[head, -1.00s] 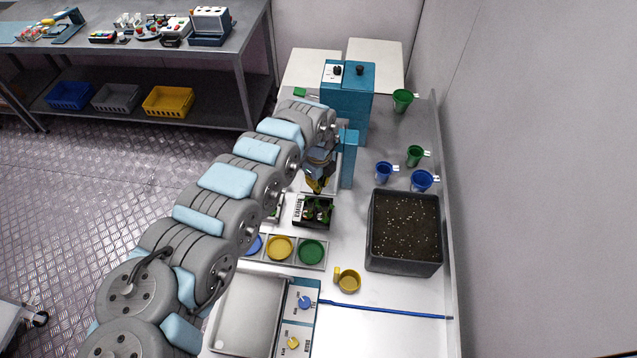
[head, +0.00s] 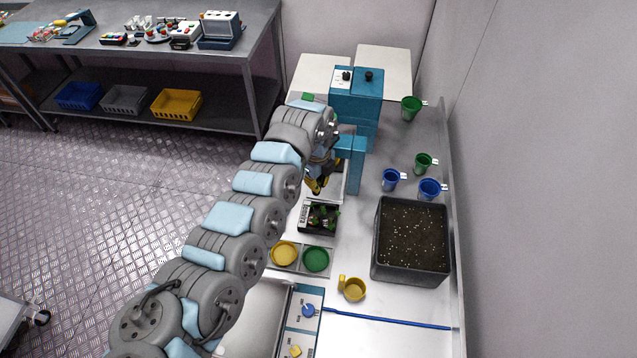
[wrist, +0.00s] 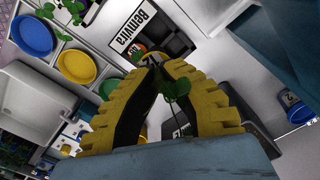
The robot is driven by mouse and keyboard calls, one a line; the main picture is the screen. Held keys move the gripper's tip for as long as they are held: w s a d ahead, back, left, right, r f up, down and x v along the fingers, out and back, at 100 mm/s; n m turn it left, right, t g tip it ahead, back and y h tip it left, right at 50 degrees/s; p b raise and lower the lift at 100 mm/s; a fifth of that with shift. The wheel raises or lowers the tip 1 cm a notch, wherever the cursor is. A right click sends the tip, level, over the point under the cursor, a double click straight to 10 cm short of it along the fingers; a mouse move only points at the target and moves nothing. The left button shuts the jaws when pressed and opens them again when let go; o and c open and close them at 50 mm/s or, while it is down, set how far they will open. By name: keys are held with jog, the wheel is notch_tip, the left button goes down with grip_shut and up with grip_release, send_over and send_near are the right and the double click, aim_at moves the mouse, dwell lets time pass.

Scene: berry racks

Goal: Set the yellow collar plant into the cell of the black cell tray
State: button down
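The black cell tray (head: 303,216) stands on the white bench in the head view, with several green plants in it. In the wrist view its white label (wrist: 130,33) reads "Bemvira", and dark cells show beside it. My gripper (head: 316,188) is just behind the tray in the head view. In the wrist view its yellow fingers (wrist: 150,64) close together at the tips. A green-leaved plant (wrist: 176,88) shows between them and appears held. Its collar is hidden or too small to tell. An orange-red spot beside green leaves shows at the tray, past the tips.
Yellow (head: 284,254) and green (head: 316,259) dishes lie in front of the tray, with a yellow cup (head: 352,289) nearby. A soil-filled bin (head: 376,247) stands right. A teal machine (head: 355,105) stands close behind my gripper. Blue and green cups line the right side.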

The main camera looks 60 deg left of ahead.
aim_at(318, 194)
jog(key=shift+f+b, duration=1.85)
jog(key=shift+f, duration=3.65)
jog(key=c, duration=1.2)
grip_release()
jog(key=shift+o, duration=0.2)
jog(key=shift+r, duration=0.15)
notch_tip(318, 194, up, 9)
jog(key=p, duration=0.9)
jog(key=shift+p, duration=0.4)
